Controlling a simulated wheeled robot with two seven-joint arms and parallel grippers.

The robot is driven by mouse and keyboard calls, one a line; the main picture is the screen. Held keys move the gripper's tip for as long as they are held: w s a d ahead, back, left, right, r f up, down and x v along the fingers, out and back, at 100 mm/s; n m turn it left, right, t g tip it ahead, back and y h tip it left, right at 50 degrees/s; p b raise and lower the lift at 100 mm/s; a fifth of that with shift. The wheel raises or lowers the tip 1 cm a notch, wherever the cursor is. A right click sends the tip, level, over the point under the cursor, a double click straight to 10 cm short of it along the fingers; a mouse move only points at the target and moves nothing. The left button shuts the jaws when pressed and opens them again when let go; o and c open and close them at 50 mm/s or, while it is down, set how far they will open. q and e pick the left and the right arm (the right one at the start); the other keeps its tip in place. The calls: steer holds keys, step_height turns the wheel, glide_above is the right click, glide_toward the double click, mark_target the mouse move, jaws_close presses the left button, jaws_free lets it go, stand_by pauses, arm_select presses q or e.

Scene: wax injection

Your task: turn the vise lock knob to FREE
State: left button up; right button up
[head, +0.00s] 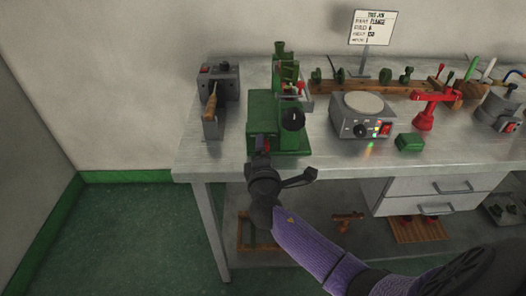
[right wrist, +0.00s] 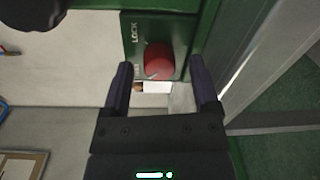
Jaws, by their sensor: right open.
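The red lock knob (right wrist: 158,58) is on a green panel (right wrist: 133,22) of the machine in the right wrist view. The word LOCK is readable beside it; a second label near its lower left is too small to read. A pale mark shows at the knob's lower edge. My right gripper (right wrist: 163,78) is open, its dark fingers on either side of the knob's near end, with nothing visibly clamped. In the head view my right gripper (head: 260,158) is at the front of the green machine (head: 263,112), hiding most of the knob. My left gripper is out of view.
The metal bench (head: 340,152) also holds a grey soldering-type unit with a wooden-handled tool (head: 211,104), a round-plated heater (head: 362,112), a green block (head: 410,142) and a red stand (head: 427,112). A sign (head: 372,28) stands behind.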

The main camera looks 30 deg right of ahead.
steer(key=shift+s, duration=0.1)
arm_select(q)
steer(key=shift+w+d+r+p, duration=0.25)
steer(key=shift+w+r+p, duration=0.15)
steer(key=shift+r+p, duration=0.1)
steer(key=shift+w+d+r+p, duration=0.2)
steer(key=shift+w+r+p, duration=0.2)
steer(key=shift+p, duration=0.1)
arm_select(e)
steer(key=v, duration=0.9)
steer(key=shift+s+a, duration=0.25)
steer(key=shift+a, duration=0.05)
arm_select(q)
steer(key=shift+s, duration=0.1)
